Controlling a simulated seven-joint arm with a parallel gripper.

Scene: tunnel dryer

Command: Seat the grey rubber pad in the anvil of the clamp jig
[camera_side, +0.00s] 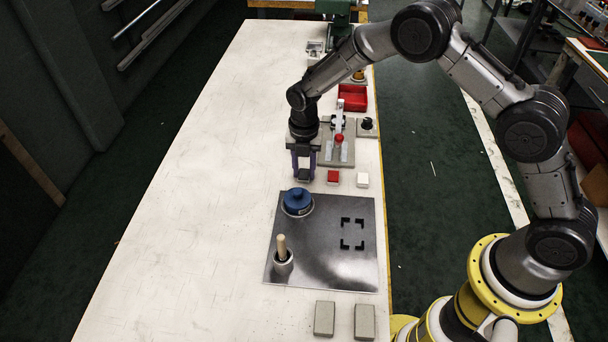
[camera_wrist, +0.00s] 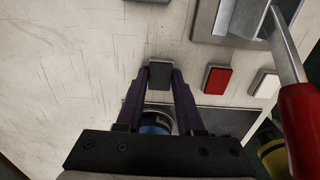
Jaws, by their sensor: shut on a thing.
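My gripper (camera_side: 304,177) points down over the white bench, left of the clamp jig. Its purple fingers are shut on the grey rubber pad (camera_wrist: 160,75), a small dark block between the fingertips in the wrist view. I cannot tell whether the pad touches the bench. The clamp jig (camera_side: 325,157) has a grey base plate, a metal lever and a red handle grip (camera_side: 339,138). In the wrist view the jig's base (camera_wrist: 207,27) is at the upper right, apart from the pad, with the red grip (camera_wrist: 300,125) close to the camera. I cannot make out the anvil.
A red block (camera_side: 333,177) and a white block (camera_side: 362,180) lie right of my gripper. A metal plate (camera_side: 325,270) in front carries a blue-lidded pot (camera_side: 297,201) and a wooden-handled tool in a cup (camera_side: 283,262). A red bin (camera_side: 352,97) stands behind the jig. The bench's left is clear.

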